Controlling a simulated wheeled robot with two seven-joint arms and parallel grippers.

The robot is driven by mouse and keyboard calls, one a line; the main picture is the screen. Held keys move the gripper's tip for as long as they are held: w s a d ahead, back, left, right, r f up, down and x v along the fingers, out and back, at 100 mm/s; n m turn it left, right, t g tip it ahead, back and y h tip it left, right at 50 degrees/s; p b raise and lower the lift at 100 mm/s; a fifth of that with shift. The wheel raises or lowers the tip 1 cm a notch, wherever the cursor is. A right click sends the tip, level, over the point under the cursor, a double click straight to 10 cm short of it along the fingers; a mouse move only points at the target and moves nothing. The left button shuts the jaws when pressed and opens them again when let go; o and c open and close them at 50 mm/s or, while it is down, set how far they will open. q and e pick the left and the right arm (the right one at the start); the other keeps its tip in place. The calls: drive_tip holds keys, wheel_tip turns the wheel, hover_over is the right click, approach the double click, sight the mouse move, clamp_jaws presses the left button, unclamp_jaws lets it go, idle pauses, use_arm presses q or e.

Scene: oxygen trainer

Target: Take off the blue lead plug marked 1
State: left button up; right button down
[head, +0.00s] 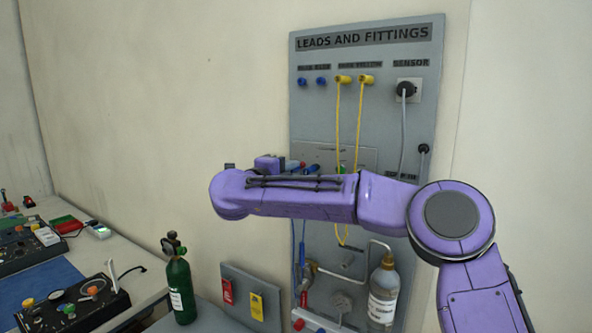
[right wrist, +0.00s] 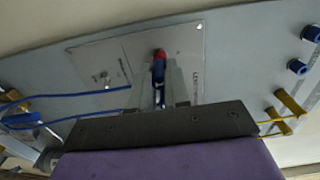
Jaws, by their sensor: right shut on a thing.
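My right gripper (right wrist: 158,88) is shut on a dark blue plug (right wrist: 158,72) with a red part at its far end. The plug is between the fingers, in front of a pale plate on the grey panel. Whether it is still seated there, and any number on it, I cannot tell. Blue leads (right wrist: 80,95) run left from beside the fingers. My left gripper is not in view.
The panel (head: 310,120) has two blue sockets (head: 312,81), yellow plugs (head: 343,79) with hanging yellow leads, and a black sensor plug (head: 405,89). A clear bottle (head: 382,295) is low on it. A green cylinder (head: 180,285) stands left, beside a bench with equipment.

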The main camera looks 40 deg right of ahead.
drive_tip(key=shift+b+v, duration=0.4)
drive_tip(key=shift+v, duration=1.8)
